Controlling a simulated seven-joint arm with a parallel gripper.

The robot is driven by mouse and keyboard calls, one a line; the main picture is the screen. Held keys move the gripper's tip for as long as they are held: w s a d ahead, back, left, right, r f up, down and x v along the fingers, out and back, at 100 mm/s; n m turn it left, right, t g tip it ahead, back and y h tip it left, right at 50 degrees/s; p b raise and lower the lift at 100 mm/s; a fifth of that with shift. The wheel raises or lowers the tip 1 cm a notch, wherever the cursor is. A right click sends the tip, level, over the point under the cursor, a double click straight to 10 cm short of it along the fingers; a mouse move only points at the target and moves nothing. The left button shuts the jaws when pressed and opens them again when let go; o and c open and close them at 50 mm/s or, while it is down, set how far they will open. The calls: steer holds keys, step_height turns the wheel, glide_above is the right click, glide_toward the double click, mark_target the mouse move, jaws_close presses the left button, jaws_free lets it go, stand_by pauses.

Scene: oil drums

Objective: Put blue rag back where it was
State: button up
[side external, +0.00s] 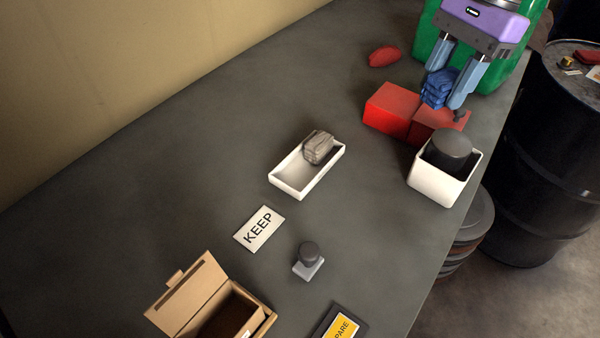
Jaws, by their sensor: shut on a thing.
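A crumpled blue rag (437,88) is held between the two fingers of my gripper (447,90) at the upper right in the side external view. The gripper is shut on the rag. The rag is in front of a green container and over or just behind two red blocks, the left one (390,108) and the right one (438,120). I cannot tell whether the rag touches the blocks. The fingers hide part of the rag and of the right block.
A white bin (430,185) with a dark round object stands in front. A white tray (283,180) holds a grey rag. A red rag (384,55), a KEEP sign (259,228), an open cardboard box (190,290) and a green container (428,40) are around. The left table is clear.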

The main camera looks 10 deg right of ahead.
steer(key=s+a+m+t, duration=0.1)
steer(key=s+a+m, duration=0.3)
steer(key=a, duration=0.5)
steer(key=w+a+f, duration=0.3)
steer(key=f, duration=0.1)
steer(key=w+a+f, duration=0.3)
steer(key=f, duration=0.2)
steer(key=w+a+f, duration=0.2)
steer(key=a+f, duration=0.2)
steer(key=f, duration=0.1)
steer(key=shift+w, duration=0.4)
steer(key=shift+w+a+f, duration=0.2)
steer(key=shift+a+f, duration=0.05)
steer(key=shift+f, duration=1.6)
steer(key=shift+f, duration=0.6)
steer(key=o, duration=1)
